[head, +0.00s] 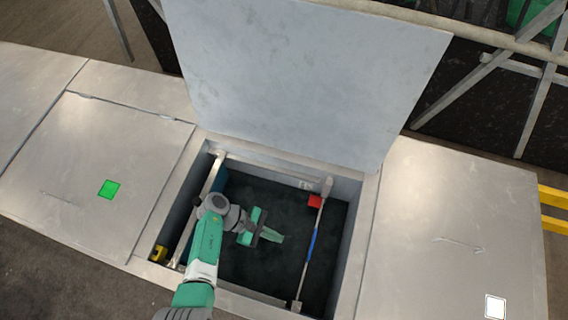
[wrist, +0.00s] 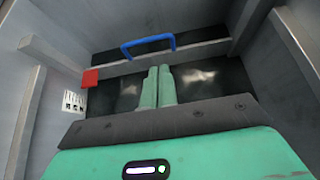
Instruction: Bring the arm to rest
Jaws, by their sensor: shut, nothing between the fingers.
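My gripper (head: 277,237) reaches into an open hatch in the metal deck, over its dark interior. In the wrist view the two green fingers (wrist: 157,88) lie side by side, shut, with nothing between them. My arm (head: 205,250) comes in from the bottom of the head view and bends to the right inside the opening. The fingers point toward a bar (wrist: 185,55) with a blue handle (wrist: 148,42), and appear apart from it. In the head view the blue handle (head: 311,246) is right of the gripper.
The raised lid (head: 310,80) stands open behind the hatch. A red block (head: 314,201) sits by the bar's far end. A yellow part (head: 158,253) is at the hatch's left edge. Flat panels with a green square (head: 109,189) and a white square (head: 495,306) flank the opening.

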